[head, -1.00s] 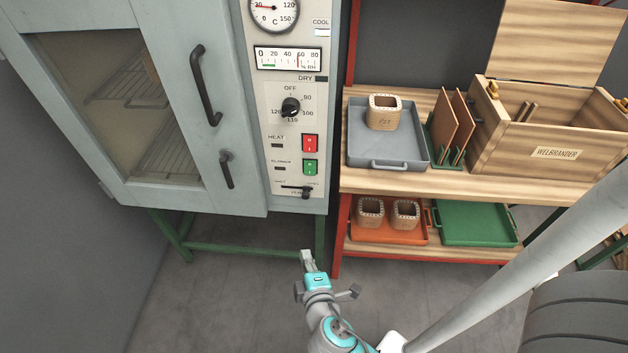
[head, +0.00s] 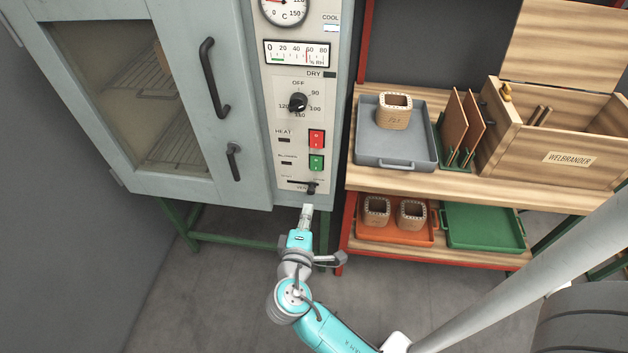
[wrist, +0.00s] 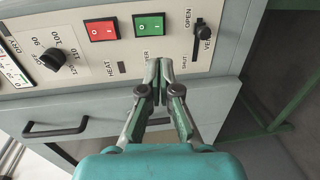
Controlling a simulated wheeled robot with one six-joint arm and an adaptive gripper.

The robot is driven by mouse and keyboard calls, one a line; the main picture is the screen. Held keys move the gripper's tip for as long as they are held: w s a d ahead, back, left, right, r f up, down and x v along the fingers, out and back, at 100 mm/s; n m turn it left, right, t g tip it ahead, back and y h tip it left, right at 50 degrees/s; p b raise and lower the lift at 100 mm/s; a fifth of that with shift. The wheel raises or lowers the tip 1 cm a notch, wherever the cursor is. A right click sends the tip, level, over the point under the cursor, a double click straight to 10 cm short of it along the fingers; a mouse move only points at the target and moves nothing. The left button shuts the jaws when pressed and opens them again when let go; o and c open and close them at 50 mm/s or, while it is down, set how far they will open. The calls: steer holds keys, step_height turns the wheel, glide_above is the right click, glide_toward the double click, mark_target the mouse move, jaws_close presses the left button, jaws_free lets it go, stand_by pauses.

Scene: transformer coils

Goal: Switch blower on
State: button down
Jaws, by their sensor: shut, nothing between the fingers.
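The green blower switch (head: 316,162) is on the oven's control panel (head: 297,135), below the red heat switch (head: 316,139). In the wrist view the green switch (wrist: 149,25) lies just beyond my fingertips, beside the red switch (wrist: 101,29). My gripper (head: 307,208) is shut and empty, at the panel's lower edge in the head view. In the wrist view its fingertips (wrist: 158,72) lie over the panel and partly cover the blower label. I cannot tell whether they touch the panel. The blower lamp beside the switch looks dark.
A vent slider (wrist: 202,42) and a dial knob (head: 298,103) are on the same panel. Door handles (head: 213,78) stick out at the left. A wooden shelf (head: 455,186) with trays and a box stands at the right.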

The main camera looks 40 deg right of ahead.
mark_target(316, 170)
steer(key=x, duration=1.4)
steer(key=shift+w+d, duration=0.15)
steer(key=shift+d, duration=0.05)
steer(key=v, duration=1.2)
steer(key=shift+f, duration=0.1)
stand_by(0.4)
steer(key=shift+f, duration=0.1)
